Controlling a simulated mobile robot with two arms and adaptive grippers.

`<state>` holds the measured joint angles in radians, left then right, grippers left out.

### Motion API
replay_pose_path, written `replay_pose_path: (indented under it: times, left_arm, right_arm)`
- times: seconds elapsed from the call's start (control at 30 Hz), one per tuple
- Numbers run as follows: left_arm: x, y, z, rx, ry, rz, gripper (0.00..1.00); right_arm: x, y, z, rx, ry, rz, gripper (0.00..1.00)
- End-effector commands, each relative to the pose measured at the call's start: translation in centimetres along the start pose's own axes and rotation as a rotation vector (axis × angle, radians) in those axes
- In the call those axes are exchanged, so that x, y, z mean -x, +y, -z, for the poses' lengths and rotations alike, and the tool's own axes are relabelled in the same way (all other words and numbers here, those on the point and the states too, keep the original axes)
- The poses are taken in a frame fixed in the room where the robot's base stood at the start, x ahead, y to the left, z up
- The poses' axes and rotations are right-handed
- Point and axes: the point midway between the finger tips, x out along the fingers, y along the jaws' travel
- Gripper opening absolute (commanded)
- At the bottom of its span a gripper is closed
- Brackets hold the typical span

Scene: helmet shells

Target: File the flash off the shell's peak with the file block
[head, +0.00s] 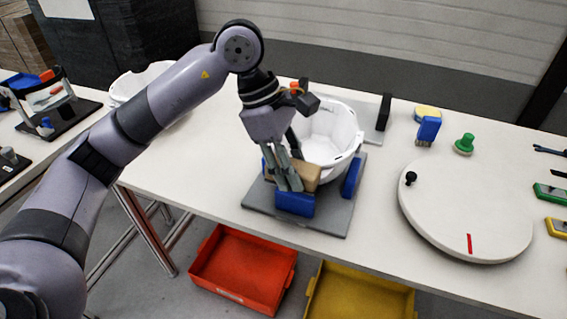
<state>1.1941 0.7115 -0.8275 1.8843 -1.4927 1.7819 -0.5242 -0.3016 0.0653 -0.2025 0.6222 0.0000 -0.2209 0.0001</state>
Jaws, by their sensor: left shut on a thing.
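The white helmet shell (338,135) sits open side up in a fixture with blue pads (352,178) on a grey base plate (330,217). My left gripper (290,182) reaches down at the shell's near left side and is shut on a tan block (308,174), which looks like the file block. The block is close against the shell's near edge, just above the front blue pad. Whether it touches the shell cannot be told. The peak and any flash are hidden behind the gripper and block. My right gripper is out of view.
A white turntable (465,215) with a black knob and red mark lies to the right. A blue-handled brush (428,130) and a green knob (465,143) stand behind it. Another white shell (143,80) is behind my left arm. Red (240,268) and yellow (360,296) bins are below the table.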

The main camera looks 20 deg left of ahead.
Motion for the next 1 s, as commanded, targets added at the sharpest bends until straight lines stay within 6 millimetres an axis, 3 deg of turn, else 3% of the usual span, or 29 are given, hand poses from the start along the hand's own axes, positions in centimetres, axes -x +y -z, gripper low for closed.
replay_pose_path:
  times: [0.27, 1.0]
  left_arm:
    - [-0.5, 0.0, -1.1, 0.0, 0.0, -0.001, 0.14]
    - [0.8, 0.0, 2.7, 0.0, 0.001, -0.001, 0.14]
  right_arm:
    - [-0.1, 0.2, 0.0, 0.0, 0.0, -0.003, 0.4]
    - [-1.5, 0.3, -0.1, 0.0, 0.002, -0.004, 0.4]
